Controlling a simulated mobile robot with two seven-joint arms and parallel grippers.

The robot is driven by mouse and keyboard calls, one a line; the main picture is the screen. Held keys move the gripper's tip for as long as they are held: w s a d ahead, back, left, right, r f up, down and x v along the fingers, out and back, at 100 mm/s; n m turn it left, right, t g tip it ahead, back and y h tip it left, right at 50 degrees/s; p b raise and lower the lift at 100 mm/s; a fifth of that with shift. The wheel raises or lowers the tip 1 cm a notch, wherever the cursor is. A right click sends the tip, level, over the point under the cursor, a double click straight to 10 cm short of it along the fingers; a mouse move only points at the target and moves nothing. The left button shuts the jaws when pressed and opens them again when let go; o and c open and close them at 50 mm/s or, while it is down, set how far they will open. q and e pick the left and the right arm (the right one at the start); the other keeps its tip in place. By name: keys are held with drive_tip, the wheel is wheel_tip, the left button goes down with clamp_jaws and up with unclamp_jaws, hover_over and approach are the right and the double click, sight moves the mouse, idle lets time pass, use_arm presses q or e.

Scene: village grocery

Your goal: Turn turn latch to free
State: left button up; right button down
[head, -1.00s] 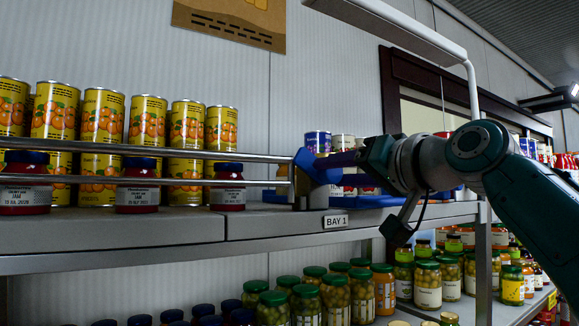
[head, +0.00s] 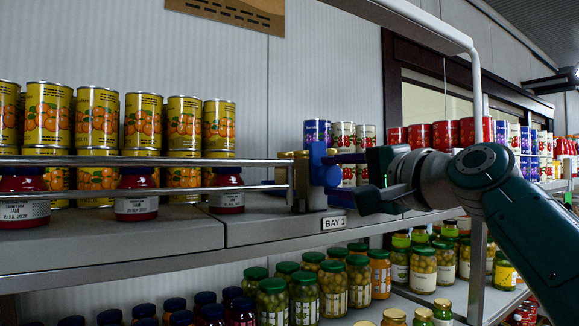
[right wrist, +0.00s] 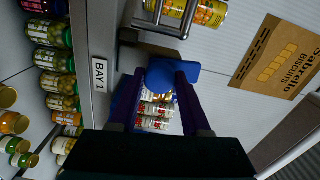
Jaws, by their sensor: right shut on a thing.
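The blue turn latch (head: 320,168) sits at the right end of the metal guard rails (head: 150,161), just above the BAY 1 label. It looks upright, beside a brass-coloured fitting (head: 298,170). My right gripper (head: 342,165) reaches in from the right and is shut on the latch. In the right wrist view, the blue latch head (right wrist: 172,74) shows between the ends of the two dark blue fingers (right wrist: 160,92); part of it is hidden. My left gripper is not in either view.
Yellow cans (head: 97,118) and red jam jars (head: 136,192) stand behind the rails. The grey shelf edge (head: 100,246) carries the BAY 1 label (head: 334,222). Jars (head: 305,296) fill the lower shelf. More cans (head: 430,134) stand beyond my right arm.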

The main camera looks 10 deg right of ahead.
drive_tip(key=shift+m+p, duration=0.3)
drive_tip(key=shift+m, duration=0.4)
drive_tip(key=shift+c, duration=1.9)
unclamp_jaws()
